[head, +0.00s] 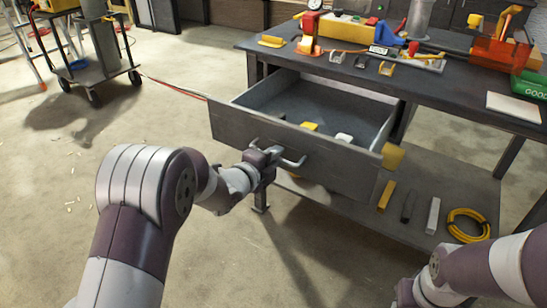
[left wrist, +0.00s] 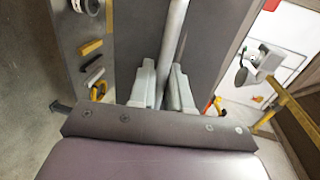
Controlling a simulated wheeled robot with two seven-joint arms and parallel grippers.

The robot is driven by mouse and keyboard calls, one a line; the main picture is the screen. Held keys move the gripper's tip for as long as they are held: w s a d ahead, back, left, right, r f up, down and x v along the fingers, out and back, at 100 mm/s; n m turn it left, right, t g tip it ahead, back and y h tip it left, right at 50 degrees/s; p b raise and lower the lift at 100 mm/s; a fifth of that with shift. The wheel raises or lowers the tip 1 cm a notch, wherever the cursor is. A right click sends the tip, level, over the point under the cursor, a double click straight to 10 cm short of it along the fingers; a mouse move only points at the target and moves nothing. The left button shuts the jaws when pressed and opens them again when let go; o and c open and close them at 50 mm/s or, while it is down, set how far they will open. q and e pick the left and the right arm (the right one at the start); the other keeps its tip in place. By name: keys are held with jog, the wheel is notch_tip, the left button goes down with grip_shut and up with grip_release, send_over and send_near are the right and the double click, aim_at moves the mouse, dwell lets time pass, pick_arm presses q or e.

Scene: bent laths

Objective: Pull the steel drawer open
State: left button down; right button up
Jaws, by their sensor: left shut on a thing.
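The steel drawer (head: 237,128) stands well out from under the workbench, its inside showing. A yellow piece and a white piece lie in it. My left gripper (head: 274,154) is shut on the bar handle (head: 292,163) on the drawer front. In the left wrist view the pale fingers (left wrist: 165,82) close on both sides of the handle bar (left wrist: 176,30). My right arm shows at the bottom right, with a dark part that looks like the right gripper (head: 405,292) at the lower edge; its fingers are cut off.
The workbench top (head: 450,88) carries tools, clamps and a green box. The lower shelf (head: 410,228) holds several bars and a coiled yellow hose (head: 468,225). A cart (head: 100,68) stands at the back left.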

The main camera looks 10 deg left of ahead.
pick_arm(q)
jog(key=c, duration=1.3)
grip_release()
jog(key=p+v, duration=0.3)
jog(key=v, duration=0.9)
jog(key=shift+s+a, duration=0.1)
jog(key=shift+s, duration=0.2)
